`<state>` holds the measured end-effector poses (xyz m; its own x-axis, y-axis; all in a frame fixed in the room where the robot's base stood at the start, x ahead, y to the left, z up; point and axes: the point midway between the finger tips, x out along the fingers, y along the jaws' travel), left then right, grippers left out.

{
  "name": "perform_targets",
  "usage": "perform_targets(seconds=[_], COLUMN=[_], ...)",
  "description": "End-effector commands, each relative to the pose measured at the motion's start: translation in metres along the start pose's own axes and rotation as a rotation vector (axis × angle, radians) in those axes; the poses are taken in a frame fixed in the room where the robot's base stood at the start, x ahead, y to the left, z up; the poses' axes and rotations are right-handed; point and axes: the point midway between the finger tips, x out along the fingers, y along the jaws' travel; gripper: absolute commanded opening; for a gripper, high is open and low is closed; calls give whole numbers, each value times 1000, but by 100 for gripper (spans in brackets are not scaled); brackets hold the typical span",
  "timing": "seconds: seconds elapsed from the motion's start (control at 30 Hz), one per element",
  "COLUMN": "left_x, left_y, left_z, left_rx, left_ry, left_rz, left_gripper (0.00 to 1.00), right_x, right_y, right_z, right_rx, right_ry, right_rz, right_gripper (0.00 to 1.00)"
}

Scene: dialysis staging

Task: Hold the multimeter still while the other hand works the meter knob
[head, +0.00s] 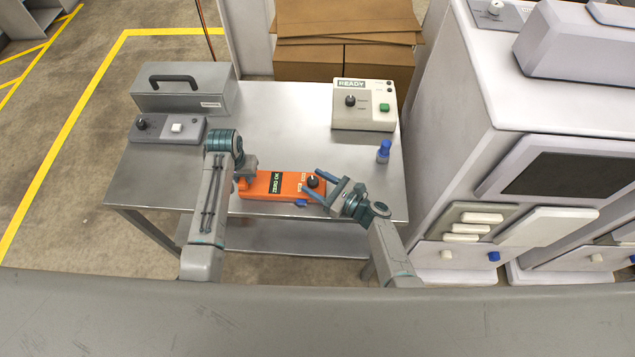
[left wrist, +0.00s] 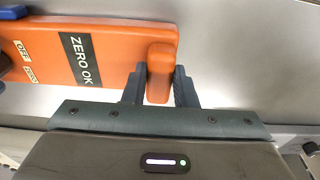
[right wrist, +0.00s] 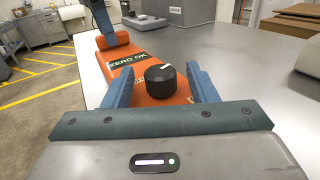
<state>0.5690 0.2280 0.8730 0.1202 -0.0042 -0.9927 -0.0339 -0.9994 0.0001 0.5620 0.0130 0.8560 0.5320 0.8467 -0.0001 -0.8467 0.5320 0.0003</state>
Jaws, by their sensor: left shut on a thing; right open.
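The orange multimeter (head: 285,193) lies flat on the metal table, its dark display (left wrist: 80,58) reading "ZERO OK". Its black knob (head: 313,181) has a pale pointer line and sits at the right end, near small OFF and ZERO labels. My left gripper (left wrist: 160,72) is shut on the raised orange grip block (left wrist: 158,92) at the multimeter's left end, one finger on each side. My right gripper (right wrist: 158,70) is open, with its blue fingers on either side of the knob (right wrist: 161,82).
A white READY box (head: 364,118) and a blue bottle (head: 384,152) stand to the right on the table (head: 285,125). A grey case (head: 184,100) and a grey control box (head: 150,130) stand at left.

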Motion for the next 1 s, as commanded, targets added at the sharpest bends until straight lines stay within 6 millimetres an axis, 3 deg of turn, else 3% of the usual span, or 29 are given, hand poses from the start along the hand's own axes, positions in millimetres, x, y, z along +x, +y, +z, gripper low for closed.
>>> perform_targets(seconds=[0.07,0.3,0.47,0.73,1.0], left_x=[0,0,0,0,0], left_y=[0,0,0,0,0], left_z=[0,0,0,0,0], left_rx=[0,0,0,0,0], left_ry=[0,0,0,0,1], left_rz=[0,0,0,0,1], left_gripper=[0,0,0,0,0], right_x=[0,0,0,0,0], right_y=[0,0,2,5,4], right_z=[0,0,0,-1,0], right_rx=[0,0,1,1,0], right_ry=[0,0,-2,-1,1], right_rz=[0,0,-36,-238,-268], right_gripper=[50,7,7,7,7])
